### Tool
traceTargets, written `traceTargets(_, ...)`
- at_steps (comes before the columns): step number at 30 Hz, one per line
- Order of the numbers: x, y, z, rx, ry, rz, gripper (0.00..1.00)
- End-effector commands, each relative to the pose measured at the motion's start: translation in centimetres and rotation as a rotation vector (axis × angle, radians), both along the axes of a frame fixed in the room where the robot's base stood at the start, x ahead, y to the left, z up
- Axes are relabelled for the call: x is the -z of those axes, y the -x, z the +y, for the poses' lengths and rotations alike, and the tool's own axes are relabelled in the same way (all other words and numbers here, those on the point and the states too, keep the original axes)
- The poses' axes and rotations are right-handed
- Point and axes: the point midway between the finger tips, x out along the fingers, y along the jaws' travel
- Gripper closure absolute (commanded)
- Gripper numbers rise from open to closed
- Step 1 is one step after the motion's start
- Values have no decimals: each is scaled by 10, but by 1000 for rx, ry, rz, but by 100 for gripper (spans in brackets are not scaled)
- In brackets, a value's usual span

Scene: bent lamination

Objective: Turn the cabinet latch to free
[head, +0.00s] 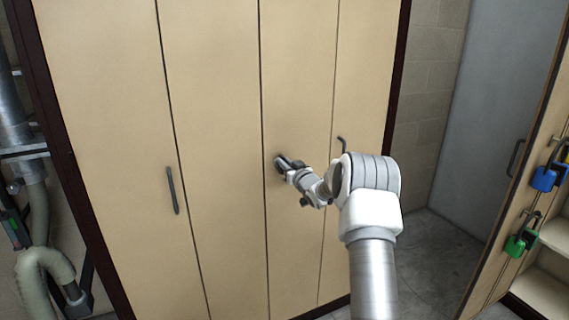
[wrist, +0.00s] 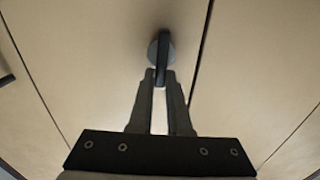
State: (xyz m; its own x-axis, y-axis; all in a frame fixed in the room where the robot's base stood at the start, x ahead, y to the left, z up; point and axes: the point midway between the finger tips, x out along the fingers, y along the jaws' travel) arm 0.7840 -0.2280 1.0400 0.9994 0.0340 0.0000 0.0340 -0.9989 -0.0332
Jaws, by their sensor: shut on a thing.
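The cabinet (head: 215,120) is tall, with pale wood doors in a dark frame, and its doors are closed. The latch (wrist: 162,46) is a dark lever on a round grey plate on one door panel, just left of a door seam in the wrist view. The lever points down in that view. My gripper (wrist: 160,78) is shut on the lever's lower end, one finger on each side. In the head view my gripper (head: 285,166) is at the panel right of the middle, and it largely hides the latch.
A dark vertical handle (head: 172,190) is on the left door, and another dark handle (head: 342,143) is near my arm. At right, an open door carries a blue padlock (head: 544,178) and a green padlock (head: 516,243). Pipes and a hose (head: 40,260) stand at left.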

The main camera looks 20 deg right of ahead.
Motion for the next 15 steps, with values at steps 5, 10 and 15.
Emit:
traceTargets(5, 0, 0, -3, 1, -87, 3, 100)
traceTargets(10, 0, 0, -5, 1, -221, 8, 100)
traceTargets(15, 1, 0, -9, 2, -382, 13, 100)
